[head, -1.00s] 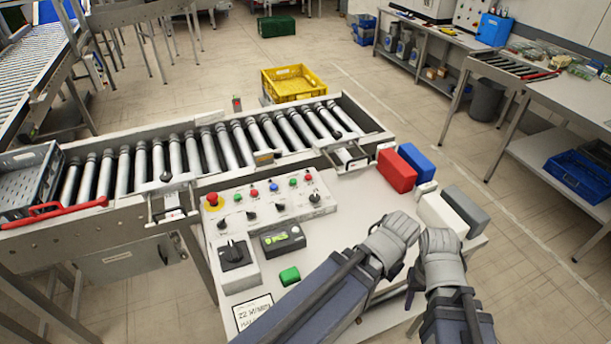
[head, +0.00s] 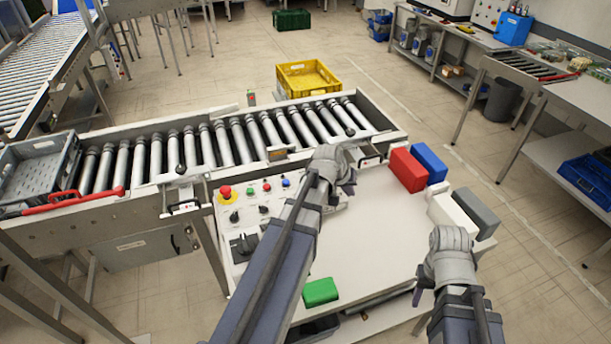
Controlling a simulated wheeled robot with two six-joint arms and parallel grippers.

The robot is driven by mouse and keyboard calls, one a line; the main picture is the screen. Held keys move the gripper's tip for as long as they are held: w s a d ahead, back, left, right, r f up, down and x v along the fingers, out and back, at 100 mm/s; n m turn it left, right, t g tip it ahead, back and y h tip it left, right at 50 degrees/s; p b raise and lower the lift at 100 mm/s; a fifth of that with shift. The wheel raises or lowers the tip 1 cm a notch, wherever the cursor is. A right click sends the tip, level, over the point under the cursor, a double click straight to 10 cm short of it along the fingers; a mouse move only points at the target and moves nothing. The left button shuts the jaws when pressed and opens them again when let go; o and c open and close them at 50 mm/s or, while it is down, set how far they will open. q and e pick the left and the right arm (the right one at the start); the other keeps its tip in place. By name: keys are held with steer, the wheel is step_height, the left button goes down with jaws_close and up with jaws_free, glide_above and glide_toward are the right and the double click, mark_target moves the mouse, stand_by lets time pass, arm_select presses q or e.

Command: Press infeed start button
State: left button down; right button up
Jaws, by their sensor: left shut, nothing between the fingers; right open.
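The control panel (head: 232,205) stands on the white table beside the roller conveyor. It has a yellow-based red mushroom button (head: 225,192), a green button (head: 250,191), a red button (head: 267,188) and a blue button (head: 286,182). Labels are too small to read, so I cannot tell which is infeed start. My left gripper (head: 335,165) is shut and empty over the panel's right end. It and its arm hide that end's buttons; contact cannot be told. My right gripper (head: 452,242) is open over the table's right side, away from the panel.
The roller conveyor (head: 150,157) runs behind the panel, with a grey crate (head: 38,168) at its left end. Red (head: 407,169), blue (head: 429,163), white and grey blocks stand at the table's right. A green block (head: 320,292) lies near the front. The table's middle is clear.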

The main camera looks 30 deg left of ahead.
arm_select(q)
steer(key=w+a+r+n+t+y, duration=0.1)
steer(key=w+a+r+n, duration=0.1)
steer(key=a, duration=0.7)
steer(key=w+a+r+n+t, duration=0.2)
steer(key=w+a+n, duration=0.1)
steer(key=a, duration=0.6)
steer(key=shift+a+r+t+y+p, duration=0.3)
steer(key=shift+a+r+y+p, duration=0.05)
steer(key=shift+r+y, duration=0.05)
steer(key=shift+f, duration=0.2)
step_height(320, 180, down, 8)
steer(key=b, duration=0.8)
steer(key=shift+f+b, duration=0.25)
steer(key=shift+b, duration=0.15)
steer(key=shift+f+b, duration=0.4)
